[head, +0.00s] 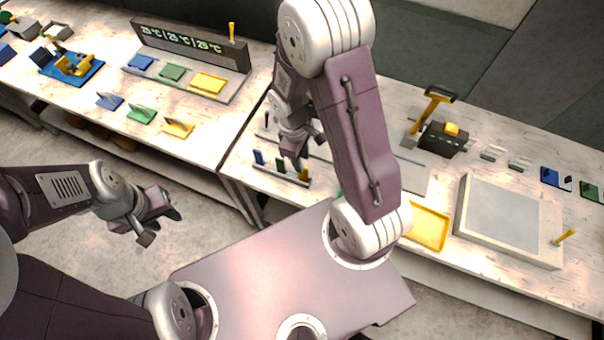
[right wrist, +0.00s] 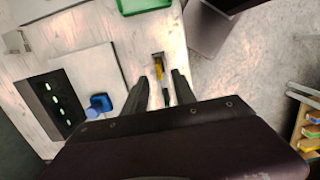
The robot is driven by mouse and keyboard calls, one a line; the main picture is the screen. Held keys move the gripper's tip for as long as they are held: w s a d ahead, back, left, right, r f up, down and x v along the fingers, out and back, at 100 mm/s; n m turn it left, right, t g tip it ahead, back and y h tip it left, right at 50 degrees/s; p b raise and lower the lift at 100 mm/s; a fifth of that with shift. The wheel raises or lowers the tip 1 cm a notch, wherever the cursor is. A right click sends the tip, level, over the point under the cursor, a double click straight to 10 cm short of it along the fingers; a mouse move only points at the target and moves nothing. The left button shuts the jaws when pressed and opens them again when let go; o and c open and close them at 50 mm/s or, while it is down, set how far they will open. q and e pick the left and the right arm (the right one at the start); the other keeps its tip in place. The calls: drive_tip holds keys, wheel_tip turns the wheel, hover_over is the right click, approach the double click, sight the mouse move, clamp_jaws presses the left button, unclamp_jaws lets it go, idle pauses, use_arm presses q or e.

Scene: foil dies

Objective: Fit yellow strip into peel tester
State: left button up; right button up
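The yellow strip (head: 304,175) stands at the right end of a small rack (head: 272,176) near the table's front edge, with a blue strip (head: 258,157) and a green strip (head: 280,165) beside it. My right gripper (head: 293,164) is just above the rack, fingers apart. In the right wrist view the yellow strip (right wrist: 159,66) shows beyond and between the open fingers (right wrist: 160,86); contact cannot be told. My left gripper (head: 160,227) is open and empty over the floor.
My right arm hides the middle of the table. A yellow tray (head: 428,228) and a large pale plate (head: 505,219) lie to the right. A yellow-handled lever (head: 432,106) stands behind. The left table holds a temperature display (head: 190,45) and coloured pieces.

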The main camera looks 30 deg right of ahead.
sight(305, 173)
drive_tip(key=shift+f, duration=0.3)
drive_tip(key=f, duration=0.3)
drive_tip(key=shift+s+d, duration=0.25)
drive_tip(key=shift+s, duration=0.05)
drive_tip(key=f, duration=0.5)
drive_tip(key=shift+d+f, duration=0.2)
drive_tip(key=shift+f, duration=0.05)
clamp_jaws()
